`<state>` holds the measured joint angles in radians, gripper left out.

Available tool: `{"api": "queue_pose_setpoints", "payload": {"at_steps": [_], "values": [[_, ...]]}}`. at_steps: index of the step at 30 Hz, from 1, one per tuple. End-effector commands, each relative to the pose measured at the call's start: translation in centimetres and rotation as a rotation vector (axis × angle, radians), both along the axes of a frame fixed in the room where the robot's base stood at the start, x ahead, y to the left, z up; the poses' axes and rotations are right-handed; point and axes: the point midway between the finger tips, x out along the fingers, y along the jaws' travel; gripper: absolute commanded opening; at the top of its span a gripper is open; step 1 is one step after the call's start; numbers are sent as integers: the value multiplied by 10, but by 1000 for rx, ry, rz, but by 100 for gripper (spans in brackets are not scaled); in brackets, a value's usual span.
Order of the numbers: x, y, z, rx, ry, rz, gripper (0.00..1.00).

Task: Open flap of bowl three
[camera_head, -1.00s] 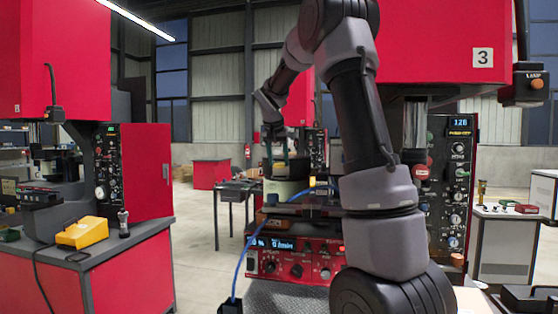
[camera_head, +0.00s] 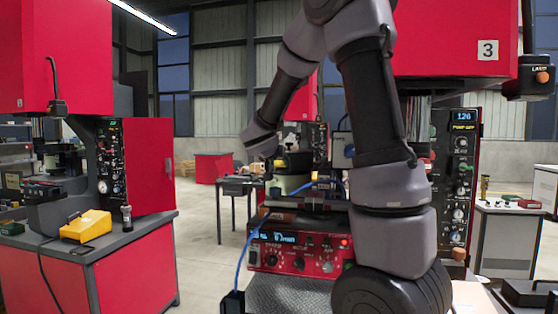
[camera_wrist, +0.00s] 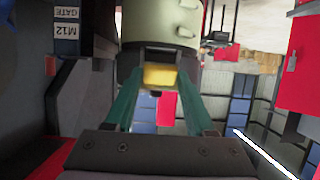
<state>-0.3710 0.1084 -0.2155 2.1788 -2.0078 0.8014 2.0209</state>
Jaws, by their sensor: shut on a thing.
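The pale green bowl (camera_head: 288,184) stands on the red feeder base in the head view, behind my arm. Its curved wall also fills the top middle of the wrist view (camera_wrist: 160,22). My gripper shows in the wrist view with two green fingers (camera_wrist: 161,78). They are shut on a small yellow block (camera_wrist: 160,76) right beside the bowl wall. I take the block to be the flap's handle, but the flap itself cannot be made out. In the head view my fingertips are too small and dark to tell apart near the bowl.
The red control box (camera_head: 295,248) with a lit display sits below the bowl. A blue cable (camera_head: 243,255) runs up its left side. The machine marked 3 (camera_head: 455,35) overhangs at right. A yellow box (camera_head: 86,226) lies on the left bench. Floor shows between bench and feeder.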

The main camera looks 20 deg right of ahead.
Motion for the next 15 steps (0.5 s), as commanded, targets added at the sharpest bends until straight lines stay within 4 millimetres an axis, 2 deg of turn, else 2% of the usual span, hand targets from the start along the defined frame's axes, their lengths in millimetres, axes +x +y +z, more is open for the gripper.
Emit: {"api": "queue_pose_setpoints", "payload": {"at_steps": [15], "values": [[-7, 5, -17, -133, -196, 2, 0]]}}
